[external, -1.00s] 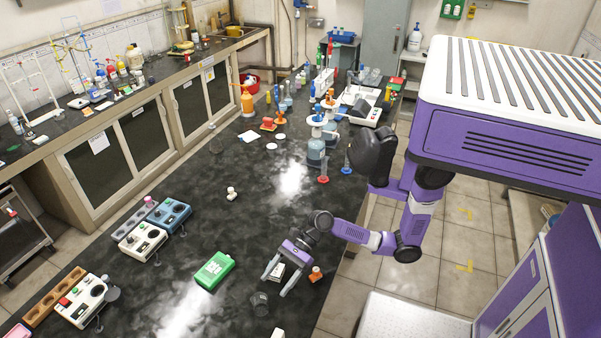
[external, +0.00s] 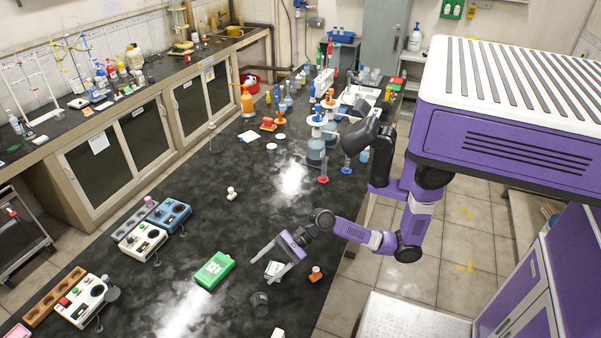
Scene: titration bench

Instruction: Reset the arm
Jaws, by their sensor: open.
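My gripper (external: 263,266) is open, with its two grey fingers spread apart above the black bench top (external: 210,215). Nothing is held between the fingers. The purple arm reaches from the right side over the bench edge. A small white box-like item (external: 274,268) shows close to the fingers, seemingly on the bench below them. A green container (external: 214,270) lies to the left of the gripper. Contact between the gripper and these things does not show.
A dark cup-like item (external: 259,299) and an orange-topped item (external: 316,274) are near the gripper. Bottles and glassware (external: 317,140) crowd the far end. The bench middle is mostly clear.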

